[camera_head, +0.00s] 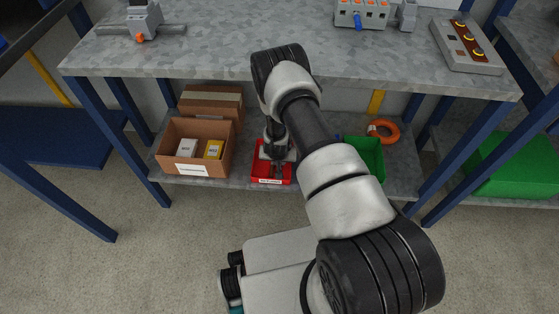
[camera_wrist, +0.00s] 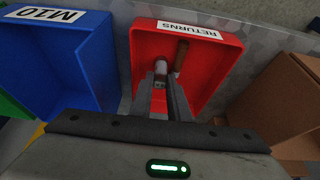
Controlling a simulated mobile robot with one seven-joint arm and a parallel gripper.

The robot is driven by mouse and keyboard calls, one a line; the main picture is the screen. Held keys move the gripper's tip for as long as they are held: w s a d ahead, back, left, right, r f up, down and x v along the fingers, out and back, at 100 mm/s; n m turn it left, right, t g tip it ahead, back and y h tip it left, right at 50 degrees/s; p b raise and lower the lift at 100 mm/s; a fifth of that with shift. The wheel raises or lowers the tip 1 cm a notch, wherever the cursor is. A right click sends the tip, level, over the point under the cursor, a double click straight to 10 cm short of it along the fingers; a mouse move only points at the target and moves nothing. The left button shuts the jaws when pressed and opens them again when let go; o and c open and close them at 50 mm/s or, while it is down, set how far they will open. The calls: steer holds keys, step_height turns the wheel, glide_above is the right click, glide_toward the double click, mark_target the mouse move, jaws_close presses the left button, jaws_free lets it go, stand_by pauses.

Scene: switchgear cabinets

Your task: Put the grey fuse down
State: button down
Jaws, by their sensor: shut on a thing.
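My gripper (camera_wrist: 164,88) reaches down into the red bin labelled RETURNS (camera_wrist: 212,62), and its fingers are shut on the grey fuse (camera_wrist: 161,68). Only the fuse's light end shows between the fingertips; whether it touches the bin floor I cannot tell. A brown stick-like thing (camera_wrist: 181,55) is beside it in the bin. In the head view the red bin (camera_head: 258,173) is on the lower shelf, with my gripper (camera_head: 277,160) over it and the fuse not distinguishable.
A blue bin labelled M10 (camera_wrist: 85,65) stands beside the red bin. A cardboard box (camera_head: 222,162) with small cartons is left of it in the head view. A green bin (camera_head: 370,160) and an orange ring (camera_head: 386,132) are to the right. The worktop (camera_head: 215,55) overhangs the shelf.

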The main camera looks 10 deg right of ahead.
steer(key=c, duration=1.7)
jaws_free()
steer(key=shift+o, duration=0.2)
steer(key=shift+r, duration=0.35)
steer(key=p+v, duration=0.3)
steer(key=v, duration=0.8)
steer(key=shift+s+r+p, duration=0.25)
steer(key=shift+p, duration=0.15)
